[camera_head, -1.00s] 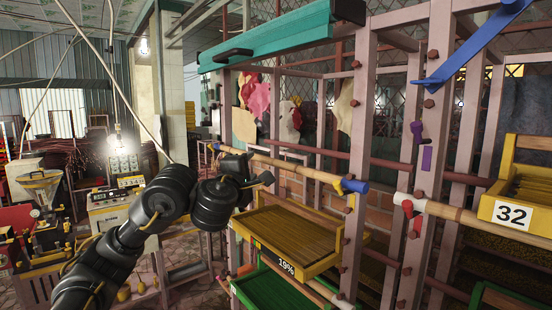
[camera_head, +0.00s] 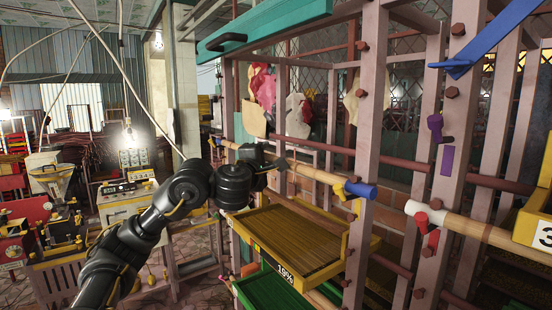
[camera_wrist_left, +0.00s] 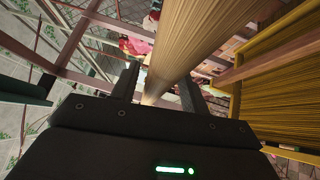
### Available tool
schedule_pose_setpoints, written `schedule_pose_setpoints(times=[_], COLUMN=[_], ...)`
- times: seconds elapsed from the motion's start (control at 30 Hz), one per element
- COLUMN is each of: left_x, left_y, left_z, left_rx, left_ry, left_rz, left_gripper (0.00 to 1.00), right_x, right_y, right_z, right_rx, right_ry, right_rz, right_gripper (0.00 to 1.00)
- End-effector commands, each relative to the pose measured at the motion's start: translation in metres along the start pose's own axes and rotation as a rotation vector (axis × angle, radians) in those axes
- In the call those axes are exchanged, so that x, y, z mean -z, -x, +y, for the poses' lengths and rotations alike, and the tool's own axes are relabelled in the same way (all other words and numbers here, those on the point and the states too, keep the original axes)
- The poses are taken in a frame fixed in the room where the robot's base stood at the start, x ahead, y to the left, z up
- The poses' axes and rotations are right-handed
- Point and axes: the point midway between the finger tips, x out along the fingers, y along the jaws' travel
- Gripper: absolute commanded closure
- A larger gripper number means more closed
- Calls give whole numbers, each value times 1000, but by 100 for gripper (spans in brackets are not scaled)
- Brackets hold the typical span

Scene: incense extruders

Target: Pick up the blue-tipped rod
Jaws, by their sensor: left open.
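The blue-tipped rod is a pale wooden rod (camera_head: 310,172) with a blue end (camera_head: 360,190), lying across the front of the pinkish rack with its blue end to the right. My left gripper (camera_head: 274,162) is at the rod's left part, away from the blue end. In the left wrist view the wooden rod (camera_wrist_left: 205,45) runs between the two open fingers of my left gripper (camera_wrist_left: 160,78). A gap shows by the right finger; I cannot tell whether the left finger touches the rod. The blue end is not visible there. My right gripper is not in view.
A yellow tray (camera_head: 295,240) marked 19% sits below the rod, with a green tray (camera_head: 268,290) under it. A red-and-white-tipped rod (camera_head: 470,228) is at the right. Rack posts (camera_head: 366,130) stand close by. Machines (camera_head: 125,195) stand at the left.

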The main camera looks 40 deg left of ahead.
Motion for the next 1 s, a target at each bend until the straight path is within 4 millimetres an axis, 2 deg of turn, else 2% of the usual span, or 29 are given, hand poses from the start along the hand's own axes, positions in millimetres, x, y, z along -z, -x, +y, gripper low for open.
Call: schedule_pose_setpoints(times=[0.1, 0.4, 0.47, 1.0], left_x=[-2, -4, -4, -6], left_y=[0, -1, -1, -2], left_z=[0, -1, -1, 3], left_rx=[0, 1, 1, 0], left_ry=[0, 0, 0, 2], left_rz=[-3, -5, -5, -8], left_gripper=[55, 94, 100, 100], right_x=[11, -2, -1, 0], right_y=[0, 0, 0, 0], right_z=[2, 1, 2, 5], right_rx=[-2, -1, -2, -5], right_ry=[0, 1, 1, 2], right_rz=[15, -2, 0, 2], right_gripper=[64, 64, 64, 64])
